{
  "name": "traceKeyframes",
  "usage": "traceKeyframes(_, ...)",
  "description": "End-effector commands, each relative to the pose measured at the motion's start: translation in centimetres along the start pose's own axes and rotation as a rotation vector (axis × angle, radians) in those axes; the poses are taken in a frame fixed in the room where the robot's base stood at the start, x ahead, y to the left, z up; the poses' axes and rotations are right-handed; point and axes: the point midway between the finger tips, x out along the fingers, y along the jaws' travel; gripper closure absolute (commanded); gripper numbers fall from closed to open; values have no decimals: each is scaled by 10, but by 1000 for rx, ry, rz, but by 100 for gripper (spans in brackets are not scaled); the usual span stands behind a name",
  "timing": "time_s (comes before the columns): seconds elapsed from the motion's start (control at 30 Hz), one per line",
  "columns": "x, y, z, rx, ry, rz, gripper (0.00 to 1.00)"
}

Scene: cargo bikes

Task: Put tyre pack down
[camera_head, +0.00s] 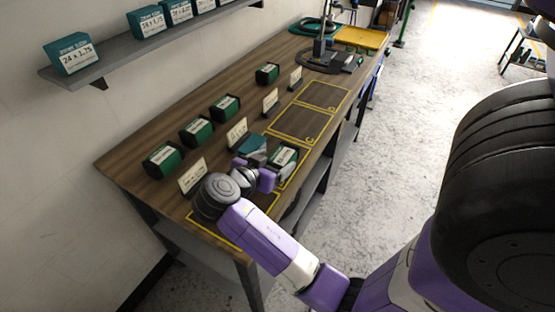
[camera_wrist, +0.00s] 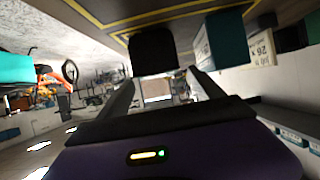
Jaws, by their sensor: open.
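A dark green tyre pack with a white label (camera_head: 285,156) stands on the table in a yellow-outlined square. A teal pack (camera_head: 252,147) stands just left of it. My gripper (camera_head: 266,178) is low over the table at the near side of both packs. In the wrist view, which looks upside down, my open fingers (camera_wrist: 162,92) point at a dark block (camera_wrist: 152,50), probably the dark green pack. Whether the fingertips touch it, I cannot tell. The teal pack (camera_wrist: 228,38) shows right of the block, outside the fingers.
Several green packs (camera_head: 196,131) stand along the wall side of the wooden table (camera_head: 145,140), with upright label cards (camera_head: 192,175) before them. Two farther yellow squares (camera_head: 300,124) are empty. A wall shelf (camera_head: 110,62) holds teal boxes. A stand (camera_head: 325,60) is at the far end.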

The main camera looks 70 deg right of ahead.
Motion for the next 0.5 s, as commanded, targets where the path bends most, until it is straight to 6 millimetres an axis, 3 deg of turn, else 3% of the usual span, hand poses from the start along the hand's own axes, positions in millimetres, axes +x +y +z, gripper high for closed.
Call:
traceKeyframes(0.3,-65,-1,1,2,0,-4,24)
traceKeyframes(0.5,-90,0,0,1,0,-1,24)
